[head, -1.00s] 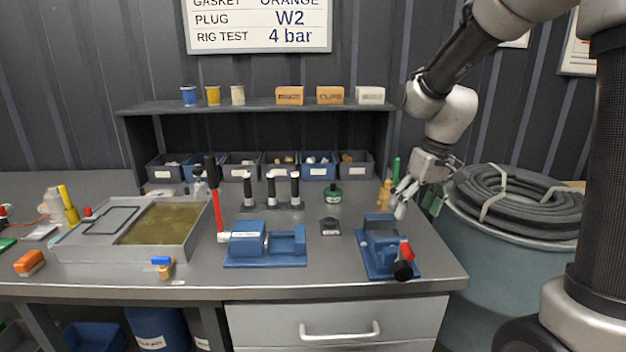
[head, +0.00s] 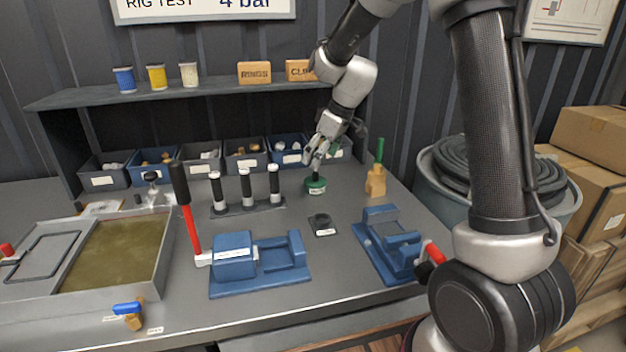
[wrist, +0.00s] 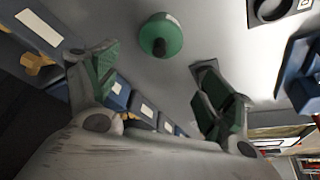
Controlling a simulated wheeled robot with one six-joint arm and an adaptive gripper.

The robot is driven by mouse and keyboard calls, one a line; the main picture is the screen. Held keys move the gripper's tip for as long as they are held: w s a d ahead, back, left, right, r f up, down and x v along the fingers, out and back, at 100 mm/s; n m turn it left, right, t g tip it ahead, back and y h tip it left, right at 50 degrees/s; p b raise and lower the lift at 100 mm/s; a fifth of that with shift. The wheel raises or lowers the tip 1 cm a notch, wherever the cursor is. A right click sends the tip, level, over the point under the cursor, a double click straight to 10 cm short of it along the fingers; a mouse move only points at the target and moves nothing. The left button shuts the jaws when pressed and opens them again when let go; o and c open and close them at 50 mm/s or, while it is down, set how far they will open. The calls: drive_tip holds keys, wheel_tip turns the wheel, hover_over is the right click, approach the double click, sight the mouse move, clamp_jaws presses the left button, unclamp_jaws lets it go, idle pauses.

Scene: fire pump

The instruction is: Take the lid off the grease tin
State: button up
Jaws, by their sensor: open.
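The grease tin (head: 315,188) is a small, round green tin with a pale label and a dark knob on its lid. It stands upright on the bench with the lid on. It also shows from above in the wrist view (wrist: 161,36), at the top centre. My gripper (head: 316,158) is above and just behind the tin in the head view, apart from it. In the wrist view the green-padded fingers (wrist: 160,92) are spread wide with nothing between them, and the tin shows beyond the fingertips.
A black ring on a labelled plate (head: 322,224) lies in front of the tin. Black-handled tools stand in a rack (head: 247,205) to its left, and a brush in a wooden block (head: 376,182) to its right. Blue vises (head: 258,262) are in front; bins (head: 243,155) stand behind.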

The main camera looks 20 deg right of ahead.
sight(316, 173)
drive_tip(key=x, duration=0.4)
drive_tip(key=d+x, duration=0.1)
drive_tip(key=x, duration=0.2)
drive_tip(key=shift+s+f, duration=0.1)
drive_tip(key=shift+f, duration=0.1)
drive_tip(key=c, duration=0.8)
